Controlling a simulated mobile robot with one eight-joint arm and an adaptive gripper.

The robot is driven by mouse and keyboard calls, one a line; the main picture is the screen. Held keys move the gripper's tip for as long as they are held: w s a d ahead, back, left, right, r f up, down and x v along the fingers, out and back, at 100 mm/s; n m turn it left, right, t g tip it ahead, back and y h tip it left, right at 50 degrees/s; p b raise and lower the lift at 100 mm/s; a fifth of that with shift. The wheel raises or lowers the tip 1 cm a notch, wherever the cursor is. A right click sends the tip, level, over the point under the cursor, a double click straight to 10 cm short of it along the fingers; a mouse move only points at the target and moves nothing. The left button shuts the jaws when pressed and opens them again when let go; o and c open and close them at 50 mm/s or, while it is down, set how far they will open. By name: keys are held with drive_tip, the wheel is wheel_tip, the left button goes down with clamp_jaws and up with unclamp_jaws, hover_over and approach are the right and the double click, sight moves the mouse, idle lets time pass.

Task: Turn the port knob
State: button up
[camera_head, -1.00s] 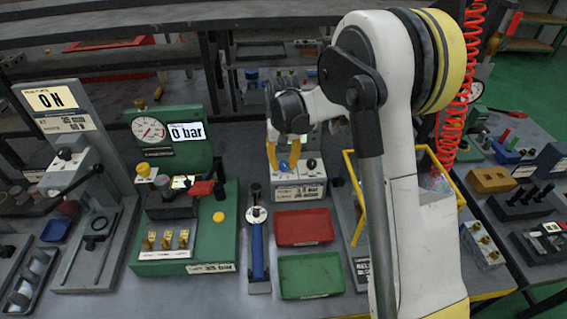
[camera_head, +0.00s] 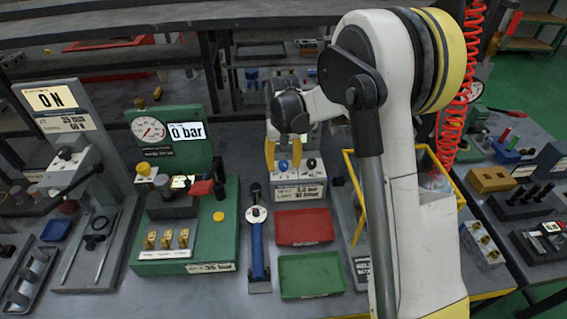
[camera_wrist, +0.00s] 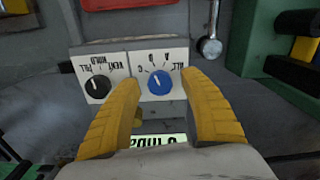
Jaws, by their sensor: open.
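A small white box (camera_head: 299,190) with two knobs stands on the bench in the head view. Its blue knob (camera_wrist: 160,84), with lettered positions ending in ALL around it, appears to be the port knob. It also shows in the head view (camera_head: 283,165). The black knob (camera_wrist: 98,86) beside it is marked FILL, HOLD and VENT. My gripper (camera_wrist: 158,76) is open, its yellow fingers on either side of the blue knob in the wrist view. In the head view my gripper (camera_head: 283,153) is just above it. I cannot tell whether the fingers touch it.
A red tray (camera_head: 304,227) and a green tray (camera_head: 311,276) lie in front of the box. A blue-handled tool (camera_head: 257,242) and a green gauge stand (camera_head: 187,247) are to the left. A yellow-framed bin (camera_head: 352,170) is close on the right.

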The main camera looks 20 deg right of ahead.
sight(284, 165)
wheel_tip(284, 165, up, 12)
idle(0.4)
idle(0.3)
drive_tip(key=s+r+t, duration=0.2)
drive_tip(key=s+r, duration=0.2)
drive_tip(key=s, duration=0.3)
drive_tip(key=s+r+t, duration=0.2)
drive_tip(key=s+r, duration=0.2)
drive_tip(key=s, duration=0.3)
drive_tip(key=s+f+t, duration=0.3)
drive_tip(key=s, duration=0.9)
drive_tip(key=shift+f+n, duration=0.3)
drive_tip(key=shift+n, duration=0.1)
